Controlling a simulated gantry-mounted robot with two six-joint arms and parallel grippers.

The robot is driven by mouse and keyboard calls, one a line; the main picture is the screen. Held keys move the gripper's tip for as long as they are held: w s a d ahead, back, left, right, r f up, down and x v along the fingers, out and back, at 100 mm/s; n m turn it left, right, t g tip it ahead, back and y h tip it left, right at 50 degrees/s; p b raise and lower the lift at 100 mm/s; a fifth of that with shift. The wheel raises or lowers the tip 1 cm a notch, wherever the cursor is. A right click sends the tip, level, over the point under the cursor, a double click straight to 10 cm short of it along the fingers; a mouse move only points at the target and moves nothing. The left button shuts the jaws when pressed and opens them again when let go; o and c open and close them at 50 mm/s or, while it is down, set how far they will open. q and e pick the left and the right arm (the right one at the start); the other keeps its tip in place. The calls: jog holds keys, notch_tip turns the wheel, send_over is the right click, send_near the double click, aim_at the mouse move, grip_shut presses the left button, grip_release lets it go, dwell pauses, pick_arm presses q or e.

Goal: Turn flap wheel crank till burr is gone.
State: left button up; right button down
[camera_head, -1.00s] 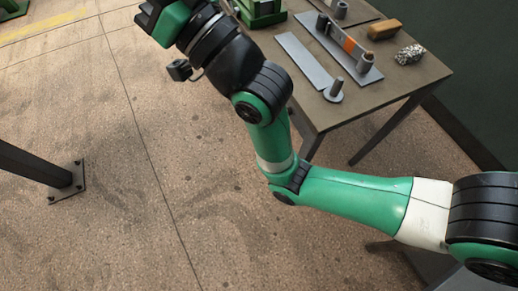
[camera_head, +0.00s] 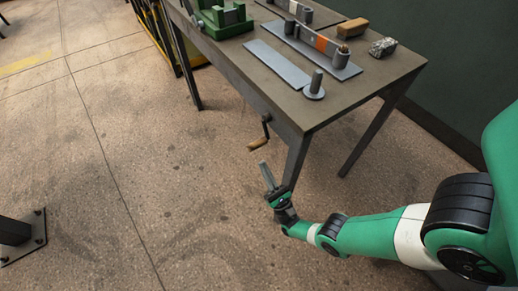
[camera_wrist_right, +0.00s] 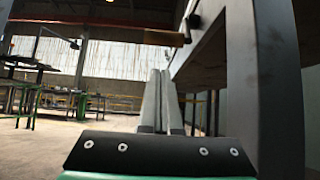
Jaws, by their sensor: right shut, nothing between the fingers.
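The crank (camera_head: 266,129) hangs from the near long side of the table, with a brown wooden handle (camera_head: 257,144) at its lower end. My right gripper (camera_head: 263,166) is just below and slightly right of the handle, apart from it, beside the near table leg. Its fingers are shut with nothing between them. In the right wrist view the shut fingers (camera_wrist_right: 160,85) point ahead, and a brown bar that looks like the handle (camera_wrist_right: 135,33) crosses above their tips. I cannot make out the flap wheel or the burr. My left gripper is out of view.
The table (camera_head: 345,90) carries a green vise-like block (camera_head: 222,18), a flat grey plate (camera_head: 277,63), a peg on a disc (camera_head: 315,86), a rack with an orange part (camera_head: 325,45), a wooden block (camera_head: 352,27) and a crumpled grey piece (camera_head: 383,47).

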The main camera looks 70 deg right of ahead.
jog(key=w+r, duration=0.1)
jog(key=r, duration=0.1)
jog(key=w+d+r, duration=0.1)
jog(key=r, duration=0.2)
jog(key=w+d+r, duration=0.1)
jog(key=r, duration=0.1)
jog(key=shift+d+r, duration=0.1)
jog(key=shift+r, duration=0.05)
dwell(0.5)
